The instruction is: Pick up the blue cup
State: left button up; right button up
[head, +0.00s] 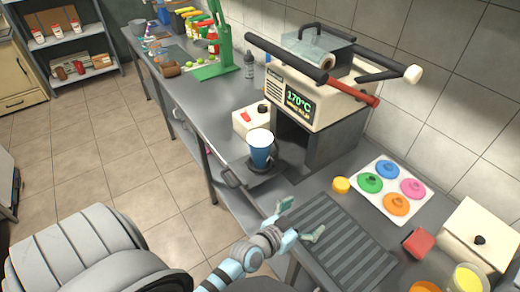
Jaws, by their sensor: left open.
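The blue cup (261,150) stands upright at the front of the cup sealing machine (312,100), on its small dark holder plate (259,167). The cup has a pale rim and looks empty from above, though its inside is hard to make out. My left gripper (301,222) is open and empty, below and right of the cup in the head view. Its fingers are over the front left edge of the ridged dark mat, apart from the cup. My right gripper is not in view.
A ridged dark mat (335,243) lies on the counter. A white tray (407,208) with several coloured lids stands right of the machine. A white box with a red switch (250,119) is behind the cup. A green press (218,69) stands farther left. The machine's red handle (345,91) juts out above.

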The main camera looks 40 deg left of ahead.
pick_arm(q)
jog(key=w+a+r+n+t+y, duration=0.2)
jog(key=w+r+t, duration=0.15)
jog(key=r, duration=0.25)
jog(key=n+g+y, duration=0.6)
jog(key=n+y, duration=0.4)
jog(key=y, duration=0.4)
send_near(260, 140)
jog(key=b+x, duration=0.2)
jog(key=x, duration=0.1)
jog(key=b+x, duration=0.3)
jog(key=x, duration=0.1)
jog(key=b+x, duration=0.2)
jog(key=x, duration=0.1)
jog(key=shift+w+a+f+b, duration=0.2)
jog(key=shift+w+f+b, duration=0.05)
jog(key=shift+f+b, duration=0.15)
jog(key=shift+w+a+r, duration=0.15)
jog(key=shift+w, duration=0.05)
jog(key=shift+c, duration=0.4)
jog(key=shift+r, duration=0.15)
jog(key=c, duration=2)
jog(key=shift+o, duration=0.2)
jog(key=shift+s+r+p, duration=0.1)
jog(key=shift+p, duration=0.3)
